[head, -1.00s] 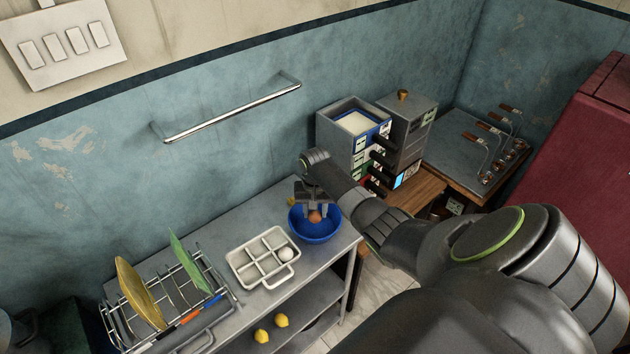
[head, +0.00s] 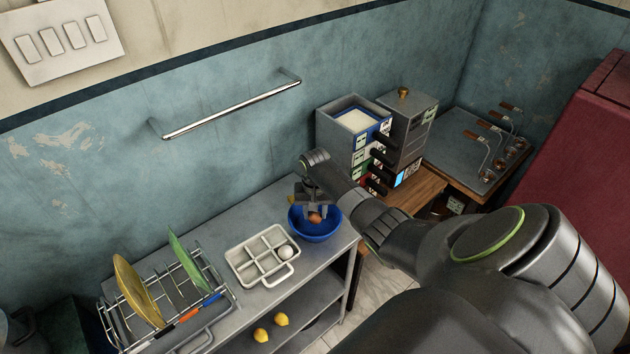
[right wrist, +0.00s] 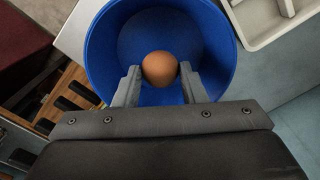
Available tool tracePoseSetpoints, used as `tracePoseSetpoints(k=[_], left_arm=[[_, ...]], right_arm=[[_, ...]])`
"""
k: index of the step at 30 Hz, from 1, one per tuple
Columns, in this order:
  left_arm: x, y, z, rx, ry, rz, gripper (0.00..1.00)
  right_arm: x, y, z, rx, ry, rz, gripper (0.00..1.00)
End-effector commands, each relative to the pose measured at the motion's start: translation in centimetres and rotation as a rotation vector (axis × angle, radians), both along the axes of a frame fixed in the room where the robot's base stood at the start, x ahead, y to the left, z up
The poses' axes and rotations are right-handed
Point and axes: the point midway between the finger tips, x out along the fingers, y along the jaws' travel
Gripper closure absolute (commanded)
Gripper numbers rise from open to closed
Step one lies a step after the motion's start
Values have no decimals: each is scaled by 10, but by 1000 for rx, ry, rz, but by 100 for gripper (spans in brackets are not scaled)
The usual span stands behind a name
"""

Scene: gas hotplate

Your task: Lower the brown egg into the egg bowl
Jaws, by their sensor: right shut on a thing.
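The brown egg (head: 314,218) shows at the blue egg bowl (head: 318,234), which stands at the right end of the metal table. My right gripper (head: 313,210) points down over the bowl and is shut on the egg. In the right wrist view the egg (right wrist: 160,68) sits between the two fingertips (right wrist: 160,75), with the bowl's blue inside (right wrist: 205,40) around and behind it. I cannot tell whether the egg touches the bowl's bottom. My left gripper is not in view.
A white egg tray (head: 243,272) with a white egg (head: 285,251) stands left of the bowl. A dish rack (head: 190,322) with plates is further left. Two lemons (head: 281,319) lie on the lower shelf. Grey dispensers (head: 412,125) stand behind on the right.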

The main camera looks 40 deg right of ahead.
Motion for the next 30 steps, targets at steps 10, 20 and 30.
tracePoseSetpoints(k=[10,20,30], left_arm=[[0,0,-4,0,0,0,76],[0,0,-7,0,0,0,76],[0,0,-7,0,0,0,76]], right_arm=[[0,0,-6,-1,-1,0,70],[0,0,-10,0,-1,0,70],[0,0,-11,0,-1,0,70]])
